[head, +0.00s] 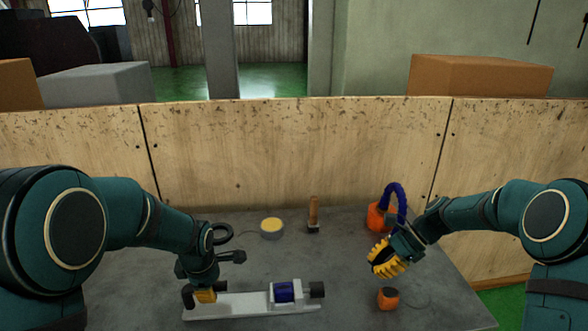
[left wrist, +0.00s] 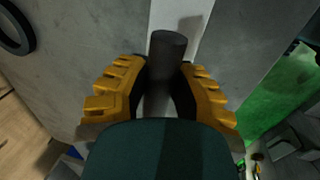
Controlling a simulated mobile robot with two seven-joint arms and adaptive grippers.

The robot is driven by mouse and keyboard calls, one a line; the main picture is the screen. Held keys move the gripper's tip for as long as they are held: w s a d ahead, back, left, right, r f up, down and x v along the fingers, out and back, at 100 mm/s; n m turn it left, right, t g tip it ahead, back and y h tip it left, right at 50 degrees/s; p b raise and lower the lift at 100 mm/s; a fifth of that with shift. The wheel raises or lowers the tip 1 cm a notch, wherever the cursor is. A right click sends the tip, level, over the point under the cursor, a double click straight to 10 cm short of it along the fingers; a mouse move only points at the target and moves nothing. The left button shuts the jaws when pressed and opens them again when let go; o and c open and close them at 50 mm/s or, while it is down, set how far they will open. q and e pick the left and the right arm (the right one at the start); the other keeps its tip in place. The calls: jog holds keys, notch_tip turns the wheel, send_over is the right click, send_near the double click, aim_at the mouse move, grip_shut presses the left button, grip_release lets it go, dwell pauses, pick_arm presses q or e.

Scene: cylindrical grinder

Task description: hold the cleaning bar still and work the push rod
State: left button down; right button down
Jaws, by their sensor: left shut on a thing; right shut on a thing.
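A long pale device (head: 235,306) lies on the table, with a blue cylinder (head: 284,291) and a dark knob (head: 317,289) at its right end. A dark round-ended handle (head: 187,295) is at its left end. I cannot tell which part is the cleaning bar and which the push rod. My left gripper (head: 205,296) points down at this left end. In the left wrist view its yellow fingers are shut around the dark handle (left wrist: 167,55). My right gripper (head: 386,258) is above the table, right of the device and apart from it. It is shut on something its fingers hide.
An orange container (head: 380,216) with a blue hose (head: 396,192) stands just behind my right gripper. A small orange pot (head: 388,298) stands below it. A yellow-topped tin (head: 271,227), a wooden-handled brush (head: 313,212) and a black ring (head: 221,234) are farther back. A wooden panel (head: 290,150) borders the table.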

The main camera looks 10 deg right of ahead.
pick_arm(q)
jog(key=c, duration=0.8)
grip_release()
jog(key=shift+o, duration=0.2)
notch_tip(320, 180, up, 12)
jog(key=s, duration=0.2)
jog(key=shift+s, duration=0.15)
jog(key=shift+f, duration=0.1)
